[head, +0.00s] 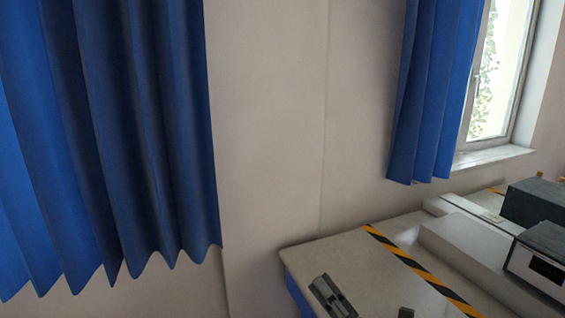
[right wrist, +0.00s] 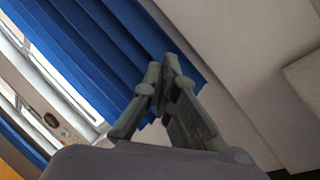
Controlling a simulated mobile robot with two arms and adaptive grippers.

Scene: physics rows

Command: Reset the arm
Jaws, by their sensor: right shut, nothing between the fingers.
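My right gripper (head: 325,283) shows at the bottom edge of the head view, in front of the pale table top. In the right wrist view the fingers of my right gripper (right wrist: 162,75) come together at the tips, shut with nothing between them. Most of my right arm is out of the frame. My left gripper is not in view.
A pale table (head: 330,250) with a yellow-black striped strip (head: 415,268) stands at the lower right. Dark boxes (head: 540,200) sit on grey equipment at the right. Blue curtains (head: 110,130) hang left and beside the window (head: 495,75). The wall between is bare.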

